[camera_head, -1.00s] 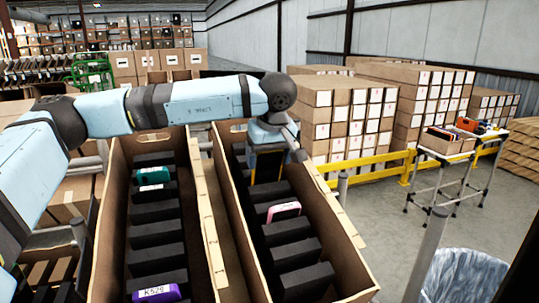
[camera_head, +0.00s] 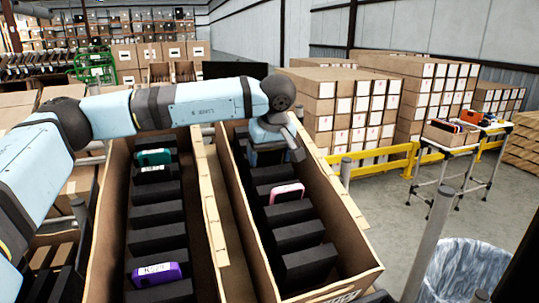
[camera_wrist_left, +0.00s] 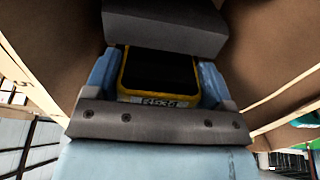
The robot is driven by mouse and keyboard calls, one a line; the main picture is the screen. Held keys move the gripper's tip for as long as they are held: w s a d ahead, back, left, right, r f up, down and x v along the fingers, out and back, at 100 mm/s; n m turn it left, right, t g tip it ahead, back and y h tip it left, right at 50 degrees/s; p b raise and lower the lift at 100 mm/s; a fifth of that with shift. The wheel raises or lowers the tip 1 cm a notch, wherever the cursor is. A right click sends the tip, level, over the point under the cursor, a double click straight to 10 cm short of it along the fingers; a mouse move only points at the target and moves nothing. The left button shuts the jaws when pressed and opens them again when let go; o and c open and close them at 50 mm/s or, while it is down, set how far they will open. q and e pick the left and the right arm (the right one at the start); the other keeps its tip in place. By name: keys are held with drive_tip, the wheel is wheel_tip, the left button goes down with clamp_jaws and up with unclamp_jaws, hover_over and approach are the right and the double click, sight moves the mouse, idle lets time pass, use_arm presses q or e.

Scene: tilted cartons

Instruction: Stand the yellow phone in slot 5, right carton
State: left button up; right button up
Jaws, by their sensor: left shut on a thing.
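The yellow phone (camera_wrist_left: 122,75) shows in the left wrist view, with a dark screen and a white label. My left gripper (camera_wrist_left: 158,85) is shut on it, one blue finger at each side. A dark foam block stands close in front of the phone. In the head view my left gripper (camera_head: 268,152) is low inside the far end of the right carton (camera_head: 338,232), among black foam dividers. The phone is hidden there, so I cannot tell its slot or how deep it sits. My right gripper is not in view.
A pink phone (camera_head: 287,193) stands nearer in the right carton. The left carton (camera_head: 110,215) holds a teal phone (camera_head: 153,157) and a purple phone (camera_head: 155,273) between dividers. Tall carton walls flank my gripper. A grey post (camera_head: 432,235) stands to the right.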

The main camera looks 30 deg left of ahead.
use_arm(q)
drive_tip(key=shift+f, duration=0.35)
drive_tip(key=o, duration=0.8)
drive_tip(key=shift+f, duration=0.1)
drive_tip(key=shift+c, duration=0.2)
drive_tip(key=shift+o, duration=0.3)
drive_tip(key=shift+d+f, duration=0.1)
drive_tip(key=shift+d, duration=0.1)
drive_tip(key=shift+s+a, duration=0.1)
drive_tip(key=b+v, duration=0.1)
drive_tip(key=v, duration=1.3)
drive_tip(key=shift+r, duration=0.45)
drive_tip(key=shift+r, duration=0.1)
